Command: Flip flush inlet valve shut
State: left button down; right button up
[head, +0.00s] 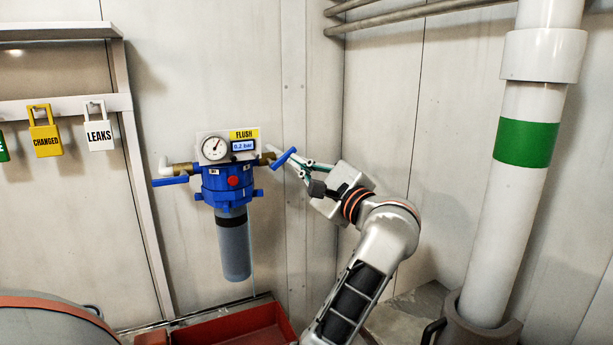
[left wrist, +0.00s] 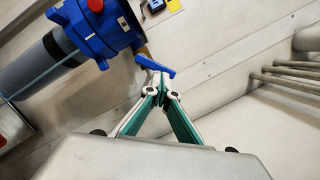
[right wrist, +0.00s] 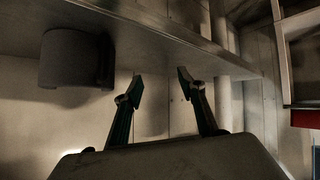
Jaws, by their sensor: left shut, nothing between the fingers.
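A blue flush filter housing (head: 228,186) is mounted on the wall under a pressure gauge and a FLUSH label. A blue lever (head: 170,181) on its left side lies level. A second blue lever (head: 284,157) on its right side is tilted, its right end higher; this lever also shows in the left wrist view (left wrist: 155,66). Which lever is the inlet valve's, I cannot tell. My left gripper (head: 297,165) is shut and empty, its tips right at the right lever; whether they touch it is unclear. My right gripper (right wrist: 155,84) is open and empty, away from the valves.
A thick white pipe with a green band (head: 526,142) stands at the right. A red tray (head: 240,332) lies below the filter. A dark cylinder (right wrist: 75,58) is near my right gripper.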

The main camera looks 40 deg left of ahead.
jog(key=shift+a, duration=0.3)
pick_arm(q)
jog(key=shift+s+a+r+n+g, duration=0.15)
jog(key=shift+r+n+g, duration=0.25)
jog(key=shift+n, duration=0.5)
jog(key=shift+b, duration=0.3)
pick_arm(e)
jog(key=shift+d, duration=0.2)
jog(key=shift+a, duration=0.1)
jog(key=shift+w, duration=0.1)
pick_arm(q)
jog(key=r+v, duration=0.1)
jog(key=v, duration=0.6)
jog(key=shift+d+f, duration=0.35)
jog(key=shift+f, duration=0.1)
jog(key=shift+s, duration=0.1)
